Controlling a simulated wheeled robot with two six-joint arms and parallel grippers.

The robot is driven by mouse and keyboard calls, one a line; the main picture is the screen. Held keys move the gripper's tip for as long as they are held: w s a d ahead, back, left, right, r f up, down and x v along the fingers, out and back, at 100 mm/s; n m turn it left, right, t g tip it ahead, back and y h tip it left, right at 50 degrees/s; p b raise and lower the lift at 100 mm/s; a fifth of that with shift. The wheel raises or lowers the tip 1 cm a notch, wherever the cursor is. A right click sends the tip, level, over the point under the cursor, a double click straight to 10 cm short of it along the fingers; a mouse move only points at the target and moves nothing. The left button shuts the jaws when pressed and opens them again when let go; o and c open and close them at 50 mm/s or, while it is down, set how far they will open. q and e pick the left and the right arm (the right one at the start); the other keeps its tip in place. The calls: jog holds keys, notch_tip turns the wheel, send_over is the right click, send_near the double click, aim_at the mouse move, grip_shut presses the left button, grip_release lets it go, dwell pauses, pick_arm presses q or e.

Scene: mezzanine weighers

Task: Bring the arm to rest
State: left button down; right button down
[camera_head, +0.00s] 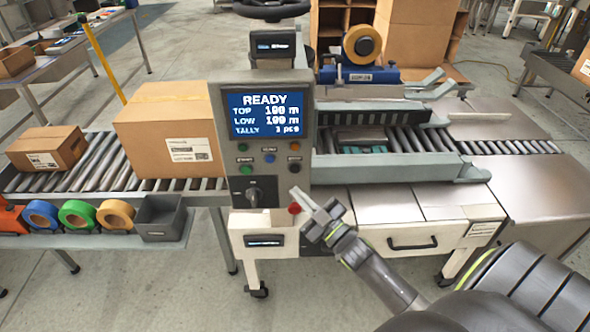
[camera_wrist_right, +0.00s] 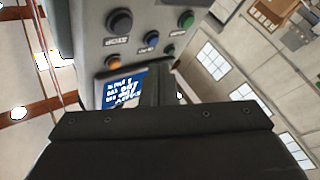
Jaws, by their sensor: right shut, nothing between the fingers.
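My right gripper (camera_head: 318,211) is in front of the lower part of the machine's control panel (camera_head: 218,128), near its red button (camera_head: 294,208). Its fingers are shut with nothing between them. I cannot tell whether it touches the panel. The right arm comes in from the lower right. In the right wrist view the panel's buttons (camera_wrist_right: 151,38) and part of its blue screen (camera_wrist_right: 120,92) show close in front of the dark gripper body (camera_wrist_right: 160,125). The panel screen (camera_head: 268,116) reads READY. My left gripper is not in view.
A large carton (camera_head: 168,135) and a smaller carton (camera_head: 46,147) stand on the roller conveyor (camera_head: 92,170) at left. Tape rolls (camera_head: 78,214) and a grey bin (camera_head: 160,217) sit on a front shelf. A drawer handle (camera_head: 412,243) sticks out right of the gripper. Floor at lower left is clear.

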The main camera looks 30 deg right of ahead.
dwell(0.4)
jog(key=s+f+m+g+h, duration=0.65)
jog(key=s+f+g, duration=0.2)
jog(key=s, duration=0.25)
jog(key=s+a+f+m+g, duration=0.1)
jog(key=s+a+m+g, duration=0.1)
jog(key=s+g, duration=1.1)
jog(key=s+d+f+t, duration=0.1)
jog(key=s+f, duration=0.1)
jog(key=f, duration=1.1)
jog(key=s+f+t, duration=0.2)
jog(key=f, duration=1.1)
jog(key=s+a+f+g+y, duration=0.1)
jog(key=s+f, duration=1.3)
jog(key=shift+s+f, duration=0.4)
